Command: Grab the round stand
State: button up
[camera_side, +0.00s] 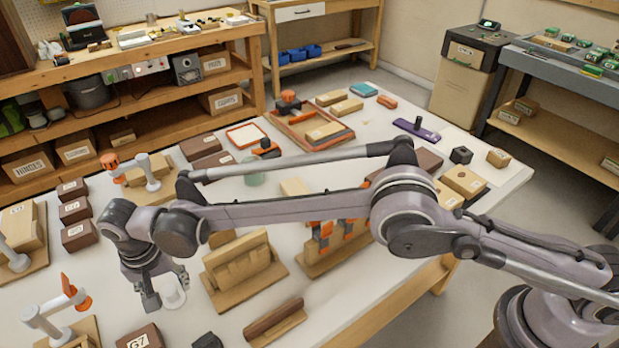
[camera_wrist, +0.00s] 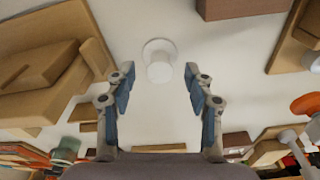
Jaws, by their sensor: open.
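The round stand is a small white cylinder on a wider round base. It stands on the pale table beside my gripper's fingers in the side view (camera_side: 173,294), partly hidden by them. In the wrist view the stand (camera_wrist: 159,66) lies just beyond the fingertips, roughly centred between them. My gripper (camera_wrist: 160,88) is open and empty, with its two fingers spread apart. In the side view my gripper (camera_side: 166,288) hangs low near the stand; I cannot tell whether a finger touches it.
A wooden slotted holder (camera_side: 243,268) stands right of the stand. A dark G7 box (camera_side: 140,338) lies at the front, and a white post with an orange clamp (camera_side: 62,305) stands to the left. Bare table surrounds the stand.

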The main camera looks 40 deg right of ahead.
jog(key=shift+w+f, duration=0.1)
jog(key=shift+f, duration=1.1)
jog(key=c, duration=0.9)
jog(key=shift+r, duration=0.1)
